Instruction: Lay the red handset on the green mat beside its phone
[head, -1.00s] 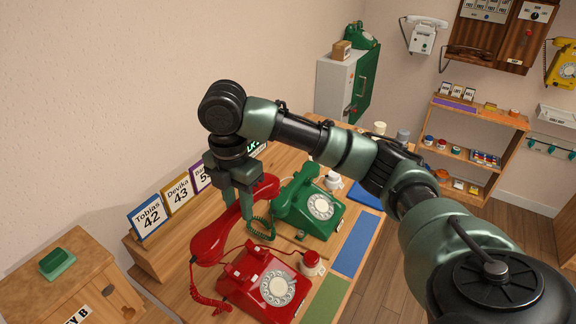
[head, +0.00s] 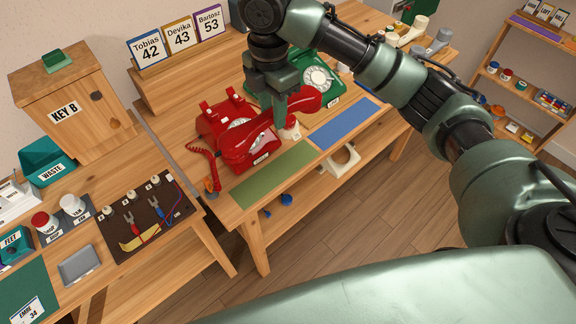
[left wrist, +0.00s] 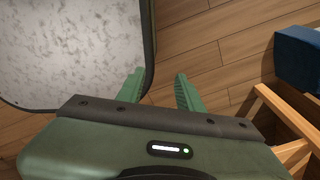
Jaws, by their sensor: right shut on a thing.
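My right gripper (head: 280,110) is shut on the red handset (head: 250,151) in the head view. The handset is tilted across the picture, in front of the red dial phone (head: 214,122) and partly covering it. Its lower left end appears over or close to the back edge of the green mat (head: 272,178); I cannot tell the exact height. The coiled red cord hangs at the phone's left. The bare green mat lies at the table's front edge. My left gripper (left wrist: 160,92) is open and empty in the left wrist view, above the floor.
A blue mat (head: 345,123) lies right of the green one. A green phone (head: 314,73) stands behind. A small red-and-white pot (head: 291,130) stands close to the handset. Name cards (head: 180,38) line the back. A wooden side table with a key box (head: 75,100) is at left.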

